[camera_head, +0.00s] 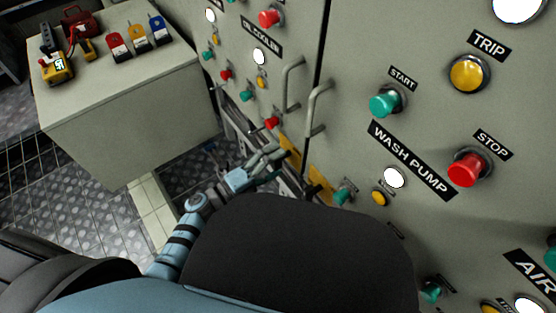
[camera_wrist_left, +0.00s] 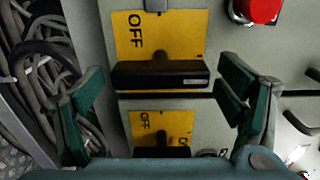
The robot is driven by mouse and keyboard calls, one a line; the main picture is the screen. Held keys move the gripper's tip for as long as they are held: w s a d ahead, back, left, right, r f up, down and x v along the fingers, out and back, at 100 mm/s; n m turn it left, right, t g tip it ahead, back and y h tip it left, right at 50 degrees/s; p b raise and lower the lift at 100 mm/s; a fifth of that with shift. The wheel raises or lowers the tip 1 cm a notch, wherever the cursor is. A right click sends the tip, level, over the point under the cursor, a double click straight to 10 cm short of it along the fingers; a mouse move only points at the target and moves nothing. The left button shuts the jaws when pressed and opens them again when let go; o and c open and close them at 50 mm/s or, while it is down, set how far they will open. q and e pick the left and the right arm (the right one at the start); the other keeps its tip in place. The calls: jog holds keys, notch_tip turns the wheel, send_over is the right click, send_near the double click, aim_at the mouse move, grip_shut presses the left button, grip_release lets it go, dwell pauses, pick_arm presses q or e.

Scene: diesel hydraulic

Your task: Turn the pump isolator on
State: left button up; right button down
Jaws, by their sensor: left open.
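In the left wrist view, a yellow plate (camera_wrist_left: 185,35) marked OFF carries a black bar handle (camera_wrist_left: 160,76) lying crosswise. A second yellow plate (camera_wrist_left: 158,126) with OFF lettering sits below it, partly cut off by my gripper. I cannot tell which one is the pump isolator. My left gripper (camera_wrist_left: 162,80) is open, its green-padded fingers on either side of the black handle, not closed on it. In the head view, my left gripper (camera_head: 266,163) is beside the yellow plates (camera_head: 290,152) low on the grey cabinets. My right gripper is not in view.
A red button (camera_wrist_left: 262,10) is up right of the handle. Loose grey cables (camera_wrist_left: 45,75) hang at the left. Metal door handles (camera_head: 316,108) stick out above my gripper. A grey bench (camera_head: 125,95) with padlocks and a yellow meter (camera_head: 57,68) stands at the left.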

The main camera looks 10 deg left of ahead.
pick_arm(q)
jog(key=v, duration=1.1)
jog(key=shift+s, duration=0.2)
jog(key=shift+a, duration=0.1)
jog(key=v, duration=0.8)
